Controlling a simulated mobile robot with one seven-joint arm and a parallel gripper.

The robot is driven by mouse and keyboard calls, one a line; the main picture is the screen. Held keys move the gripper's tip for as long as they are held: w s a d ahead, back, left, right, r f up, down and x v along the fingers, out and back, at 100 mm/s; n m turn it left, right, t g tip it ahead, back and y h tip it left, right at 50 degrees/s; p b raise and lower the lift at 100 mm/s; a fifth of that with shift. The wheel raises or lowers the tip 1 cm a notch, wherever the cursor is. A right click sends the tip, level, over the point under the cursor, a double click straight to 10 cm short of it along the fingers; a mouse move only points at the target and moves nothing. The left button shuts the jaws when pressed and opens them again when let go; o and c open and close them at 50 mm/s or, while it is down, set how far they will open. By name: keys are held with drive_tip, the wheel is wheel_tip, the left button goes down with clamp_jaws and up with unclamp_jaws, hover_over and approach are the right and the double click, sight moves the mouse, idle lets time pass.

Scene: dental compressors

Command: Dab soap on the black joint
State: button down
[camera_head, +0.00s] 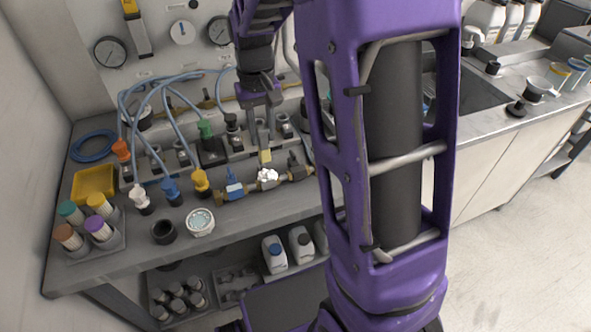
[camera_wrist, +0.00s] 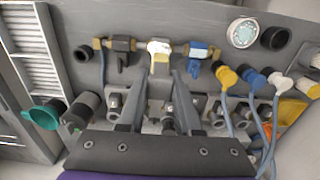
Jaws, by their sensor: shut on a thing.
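My gripper (camera_head: 265,146) points down over the brass pipe line at the bench's front and is shut on a small yellow block-like applicator (camera_head: 265,156). In the wrist view the applicator (camera_wrist: 160,67) sits between the fingertips (camera_wrist: 162,77). White foam (camera_head: 268,175) covers the joint in the middle of the line, just below the applicator; it also shows in the wrist view (camera_wrist: 158,46). The foam hides most of this joint, and I cannot tell whether the applicator touches it. A black-handled valve (camera_head: 294,169) is on one side and a blue valve (camera_head: 234,187) on the other.
A round tub (camera_head: 201,222) and a black cup (camera_head: 164,232) stand at the bench's front edge. Several coloured fittings with blue hoses (camera_head: 171,188) crowd the bench left of my gripper. A yellow tray (camera_head: 94,184) and capped cylinders (camera_head: 100,229) are at the far left.

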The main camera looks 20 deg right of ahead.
drive_tip(key=d+p, duration=0.3)
drive_tip(key=d, duration=0.5)
drive_tip(key=shift+d+f+b, duration=0.15)
drive_tip(key=shift+f+b, duration=0.95)
drive_tip(key=shift+f, duration=0.4)
drive_tip(key=shift+d+f+b, duration=0.1)
drive_tip(key=shift+f+b, duration=0.95)
drive_tip(key=shift+f, duration=0.4)
drive_tip(key=shift+f+b, duration=0.3)
drive_tip(key=shift+f, duration=0.3)
wheel_tip(320, 180, up, 7)
drive_tip(key=p, duration=0.5)
